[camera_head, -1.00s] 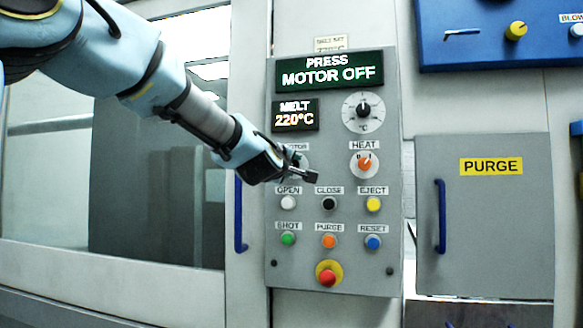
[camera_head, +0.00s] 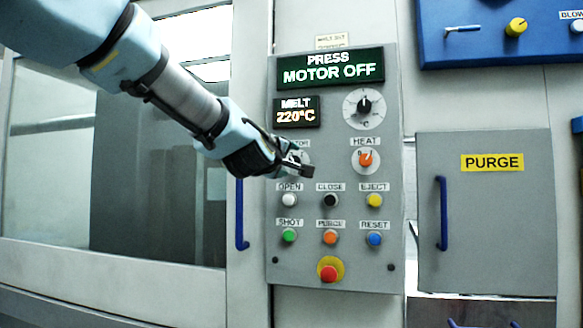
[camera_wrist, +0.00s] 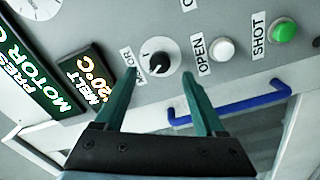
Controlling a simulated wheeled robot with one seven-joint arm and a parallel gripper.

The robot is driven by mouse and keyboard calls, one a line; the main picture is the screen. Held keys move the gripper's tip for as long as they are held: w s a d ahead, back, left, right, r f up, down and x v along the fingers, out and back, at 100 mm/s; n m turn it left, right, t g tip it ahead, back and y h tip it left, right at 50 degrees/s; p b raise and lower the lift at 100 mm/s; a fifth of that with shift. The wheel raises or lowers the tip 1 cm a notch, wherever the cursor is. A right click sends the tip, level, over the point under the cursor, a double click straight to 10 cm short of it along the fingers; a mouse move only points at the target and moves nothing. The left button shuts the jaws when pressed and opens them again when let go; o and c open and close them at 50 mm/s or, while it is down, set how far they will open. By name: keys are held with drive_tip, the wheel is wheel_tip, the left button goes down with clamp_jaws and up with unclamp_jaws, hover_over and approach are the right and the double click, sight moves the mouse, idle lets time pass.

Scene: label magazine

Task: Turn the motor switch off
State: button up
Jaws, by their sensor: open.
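The motor switch is a black knob on a pale round dial; in the wrist view the motor switch (camera_wrist: 158,60) lies between and beyond my two fingertips. In the head view its pale dial (camera_head: 303,158) is mostly hidden behind my gripper (camera_head: 301,163). My gripper, also in the wrist view (camera_wrist: 156,77), is open with nothing between its fingers. I cannot tell whether the fingers touch the knob. The display (camera_head: 331,71) above reads PRESS MOTOR OFF.
The heat knob (camera_head: 365,158) is close to the right of my gripper. White open (camera_head: 289,200), black close (camera_head: 330,200) and yellow eject (camera_head: 374,200) buttons sit below. A red stop button (camera_head: 328,273) is lower. A blue door handle (camera_head: 240,214) stands left of the panel.

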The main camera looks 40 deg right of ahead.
drive_tip(key=b+v, duration=0.1)
drive_tip(key=v, duration=0.5)
idle(0.4)
drive_tip(key=w+a+f+m+g+y+p, duration=0.1)
drive_tip(key=w+a+f+y+p, duration=0.2)
drive_tip(key=w+a+f+y, duration=0.55)
drive_tip(key=w+a+f+m+g+y+p, duration=0.1)
drive_tip(key=w+a+f+p, duration=0.35)
drive_tip(key=a+f, duration=0.9)
drive_tip(key=s+a+f+g+y+p, duration=0.1)
drive_tip(key=s+a+f+g+y, duration=0.1)
drive_tip(key=a, duration=0.7)
drive_tip(key=s+a+f+g+y+p, duration=0.1)
drive_tip(key=s+a+f, duration=0.3)
drive_tip(key=a, duration=0.5)
drive_tip(key=s+a+f+g+y+p, duration=0.1)
drive_tip(key=s+a+f+g+y, duration=0.2)
drive_tip(key=a, duration=0.6)
drive_tip(key=shift+s+a+f, duration=0.25)
drive_tip(key=shift+s+f, duration=0.05)
drive_tip(key=shift+f, duration=0.4)
